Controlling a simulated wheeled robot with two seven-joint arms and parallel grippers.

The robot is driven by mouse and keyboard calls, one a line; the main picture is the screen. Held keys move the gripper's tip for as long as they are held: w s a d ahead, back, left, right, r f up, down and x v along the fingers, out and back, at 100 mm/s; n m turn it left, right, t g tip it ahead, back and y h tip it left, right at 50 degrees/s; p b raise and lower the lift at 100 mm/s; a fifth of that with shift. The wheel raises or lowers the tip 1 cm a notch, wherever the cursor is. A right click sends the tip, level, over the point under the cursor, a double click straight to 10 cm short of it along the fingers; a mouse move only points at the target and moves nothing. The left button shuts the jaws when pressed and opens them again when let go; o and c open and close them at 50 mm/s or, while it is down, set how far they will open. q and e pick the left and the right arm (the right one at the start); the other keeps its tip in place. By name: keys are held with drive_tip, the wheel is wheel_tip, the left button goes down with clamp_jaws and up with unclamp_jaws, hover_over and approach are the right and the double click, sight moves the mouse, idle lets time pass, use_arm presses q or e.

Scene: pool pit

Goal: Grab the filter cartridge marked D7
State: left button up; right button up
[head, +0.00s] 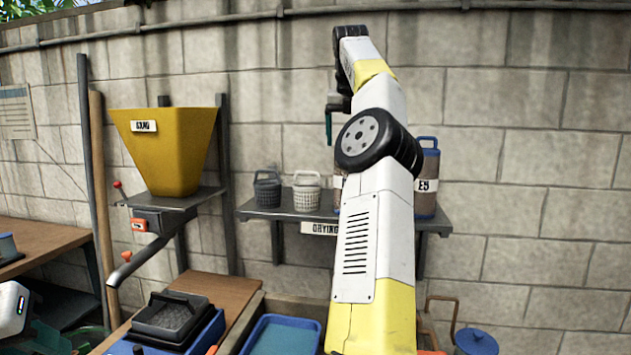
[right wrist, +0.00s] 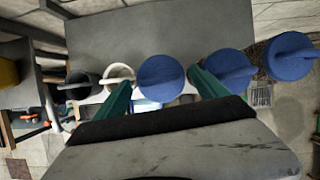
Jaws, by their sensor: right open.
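No D7 mark is readable in either view. Blue-lidded cartridges stand on the wall shelf (head: 270,212). The rightmost cartridge (head: 426,185) reads E5; another (head: 337,190) shows only a sliver and a label edge beside my arm, which hides the rest. My right gripper (head: 329,125) is above the shelf, teal fingers pointing down. In the right wrist view its fingers are open and apart, with one blue lid (right wrist: 162,78) showing between them and two more blue lids (right wrist: 225,72) to the right. At the lower left, what seems to be my left gripper (head: 48,335) is partly cut off.
A dark basket (head: 267,190) and a white basket (head: 306,191) stand on the shelf's left part, above a DRYING sign (head: 319,228). A yellow hopper (head: 167,150) is further left. Below are a blue tray (head: 245,345) and a blue-lidded pot (head: 476,341).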

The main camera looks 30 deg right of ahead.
sight(340, 175)
drive_tip(key=x, duration=0.5)
drive_tip(key=shift+f, duration=0.3)
drive_tip(key=shift+c, duration=0.2)
drive_tip(key=c, duration=1.7)
drive_tip(key=shift+r, duration=0.15)
